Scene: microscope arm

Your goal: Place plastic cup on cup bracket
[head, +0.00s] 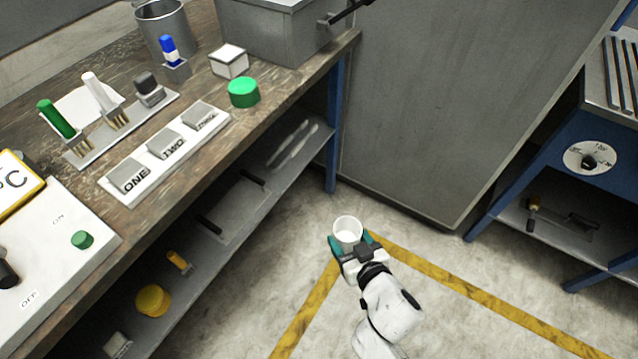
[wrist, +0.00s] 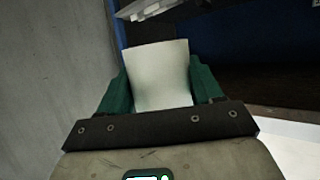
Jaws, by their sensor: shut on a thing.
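A white plastic cup (head: 347,229) is held upright, its open top showing in the head view. My gripper (head: 352,241) has teal fingers, one on each side of the cup, and is shut on it. The cup is over the floor in the picture, in front of the large grey cabinet and to the right of the workbench. In the wrist view the cup (wrist: 158,75) fills the space between the teal fingers of my gripper (wrist: 160,88). I cannot pick out the cup bracket for certain in either view.
A workbench (head: 150,195) with a lower shelf stands at left, carrying a green round thing (head: 243,92) and labelled blocks. A grey cabinet (head: 440,100) stands behind the cup. A blue-framed table (head: 600,135) is at right. Floor with yellow lines (head: 470,295) is clear.

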